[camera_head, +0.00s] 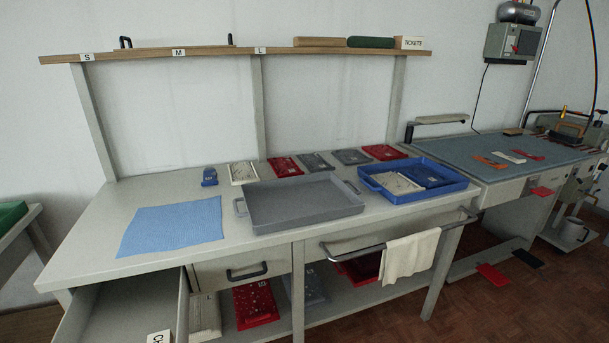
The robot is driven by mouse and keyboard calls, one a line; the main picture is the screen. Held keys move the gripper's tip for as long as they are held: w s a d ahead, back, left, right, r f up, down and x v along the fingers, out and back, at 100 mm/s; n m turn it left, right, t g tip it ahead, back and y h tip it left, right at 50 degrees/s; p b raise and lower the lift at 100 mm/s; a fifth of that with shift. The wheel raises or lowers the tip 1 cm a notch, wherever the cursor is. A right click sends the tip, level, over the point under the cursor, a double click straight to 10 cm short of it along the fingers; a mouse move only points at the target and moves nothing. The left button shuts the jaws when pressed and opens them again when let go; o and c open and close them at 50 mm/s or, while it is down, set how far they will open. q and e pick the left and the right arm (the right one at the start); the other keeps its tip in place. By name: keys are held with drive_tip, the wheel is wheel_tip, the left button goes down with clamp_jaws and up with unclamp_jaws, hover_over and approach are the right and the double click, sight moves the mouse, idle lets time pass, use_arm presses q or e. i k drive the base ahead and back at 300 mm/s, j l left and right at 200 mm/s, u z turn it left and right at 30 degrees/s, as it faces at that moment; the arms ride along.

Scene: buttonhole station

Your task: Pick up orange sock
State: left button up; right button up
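A flat orange piece (490,160), which looks like the orange sock, lies on the blue-grey top of the right-hand table (455,152). It is near the table's front left part. A white piece (511,156) and a red piece (529,154) lie in a row to its right. The orange piece is small in this view, so its exact shape is hard to tell. Neither of my grippers is in view.
The long grey bench (100,252) holds a blue cloth (175,225), an empty grey tray (300,205) and a blue tray (465,186). A drawer (125,305) stands open at front left. A towel (405,258) hangs on the front rail. Red pieces (493,274) lie low at right.

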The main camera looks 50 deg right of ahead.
sight(488, 161)
drive_tip(key=z, duration=2.95)
